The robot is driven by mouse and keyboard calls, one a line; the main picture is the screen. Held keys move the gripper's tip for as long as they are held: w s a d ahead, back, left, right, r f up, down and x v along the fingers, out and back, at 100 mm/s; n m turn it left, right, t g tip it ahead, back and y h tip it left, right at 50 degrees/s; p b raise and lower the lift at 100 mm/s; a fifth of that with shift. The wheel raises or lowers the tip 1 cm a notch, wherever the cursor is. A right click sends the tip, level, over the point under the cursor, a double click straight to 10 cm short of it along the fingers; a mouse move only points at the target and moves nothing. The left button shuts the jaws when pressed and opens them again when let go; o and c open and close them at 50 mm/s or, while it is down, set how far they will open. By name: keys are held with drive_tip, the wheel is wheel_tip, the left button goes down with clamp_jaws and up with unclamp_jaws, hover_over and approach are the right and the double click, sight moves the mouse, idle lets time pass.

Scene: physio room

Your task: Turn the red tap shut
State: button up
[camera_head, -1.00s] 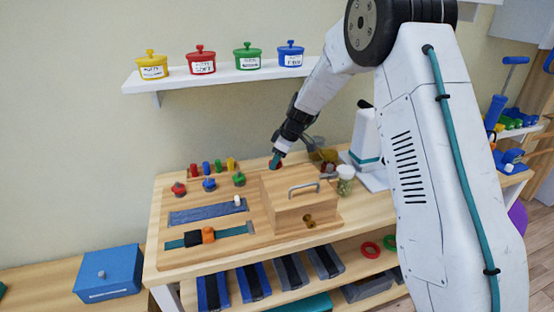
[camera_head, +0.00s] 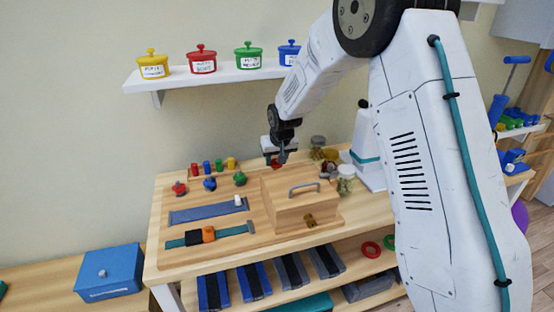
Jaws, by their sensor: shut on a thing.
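The red tap (camera_head: 276,164) shows as a small red patch behind the left end of the wooden box, at the back of the wooden bench. My gripper (camera_head: 280,157) points down at it from above and is shut on it. The fingers hide most of the tap, so the angle of its handle cannot be told.
The wooden box (camera_head: 290,213) with a grey handle stands just in front of my gripper. Jars (camera_head: 345,178) stand to its right. Red, blue and green knobs (camera_head: 210,184) stand on the board at left. A shelf (camera_head: 205,78) with lidded pots hangs above.

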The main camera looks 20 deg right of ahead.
drive_tip(key=m+h, duration=0.1)
drive_tip(key=m, duration=0.2)
drive_tip(key=shift+a+m+h, duration=0.15)
drive_tip(key=shift+m+h, duration=0.15)
drive_tip(key=m+g+h, duration=0.1)
drive_tip(key=m, duration=0.2)
drive_tip(key=shift+a+m, duration=0.1)
drive_tip(key=shift+m, duration=0.2)
drive_tip(key=m+g, duration=0.1)
drive_tip(key=m, duration=0.2)
drive_tip(key=m+g+h, duration=0.1)
drive_tip(key=m, duration=0.2)
drive_tip(key=shift+w+a+m+h, duration=0.1)
drive_tip(key=shift+w+m+h, duration=0.05)
drive_tip(key=shift+m+h, duration=0.15)
drive_tip(key=m+g, duration=0.1)
drive_tip(key=m, duration=0.3)
drive_tip(key=shift+w+g, duration=0.15)
drive_tip(key=shift+g, duration=0.25)
drive_tip(key=shift+m+g, duration=0.7)
drive_tip(key=shift+m, duration=1.4)
drive_tip(key=shift+w, duration=0.1)
drive_tip(key=o, duration=1)
